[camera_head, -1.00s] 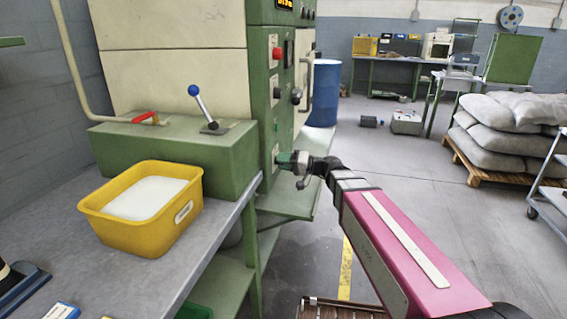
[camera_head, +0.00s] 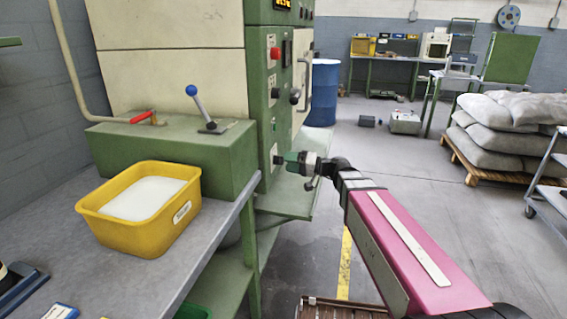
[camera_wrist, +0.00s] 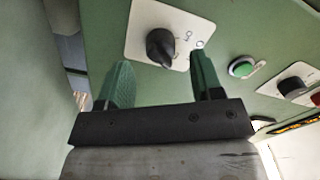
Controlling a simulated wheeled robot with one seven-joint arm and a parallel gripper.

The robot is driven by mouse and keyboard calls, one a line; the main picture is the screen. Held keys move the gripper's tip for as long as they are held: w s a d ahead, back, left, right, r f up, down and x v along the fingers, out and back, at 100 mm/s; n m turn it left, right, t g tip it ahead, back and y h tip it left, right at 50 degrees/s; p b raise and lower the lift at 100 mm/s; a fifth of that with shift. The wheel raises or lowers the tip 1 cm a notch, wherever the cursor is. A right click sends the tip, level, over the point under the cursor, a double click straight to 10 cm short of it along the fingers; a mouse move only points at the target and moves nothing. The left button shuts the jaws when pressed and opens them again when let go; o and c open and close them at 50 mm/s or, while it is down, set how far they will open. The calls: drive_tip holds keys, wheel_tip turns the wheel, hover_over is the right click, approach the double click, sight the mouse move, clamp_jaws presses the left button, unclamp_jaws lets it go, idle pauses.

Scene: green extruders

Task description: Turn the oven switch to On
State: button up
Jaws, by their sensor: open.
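A black rotary knob (camera_wrist: 160,47) sits on a white plate (camera_wrist: 142,18) on the green oven panel. The plate has small marks on its right side, too small to read surely. My gripper (camera_wrist: 161,60) is open, its two green fingers spread to either side below the knob in the wrist view. The fingers look apart from the knob. In the head view my gripper (camera_head: 289,157) points at the low part of the panel, close to the lowest black knob (camera_head: 277,160).
A green button (camera_wrist: 241,67) and a second black knob (camera_wrist: 291,87) lie further along the panel. A blue-ended lever (camera_head: 205,108) and a yellow bin (camera_head: 150,240) are left of the panel. A blue drum (camera_head: 323,92) stands behind.

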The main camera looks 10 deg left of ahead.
drive_tip(key=d, duration=0.7)
drive_tip(key=shift+s+d, duration=0.3)
drive_tip(key=s+d+f+m+g+h, duration=0.15)
drive_tip(key=s+d+f+h, duration=0.25)
drive_tip(key=d+f+h, duration=0.55)
drive_tip(key=s+d+f+m+h, duration=0.35)
drive_tip(key=d+f, duration=0.35)
drive_tip(key=f, duration=0.6)
drive_tip(key=s+d+f+h, duration=0.2)
drive_tip(key=d+h, duration=0.3)
drive_tip(key=d, duration=0.3)
drive_tip(key=shift+s+d+f, duration=0.25)
drive_tip(key=shift+d+f, duration=0.15)
drive_tip(key=shift+f, duration=0.4)
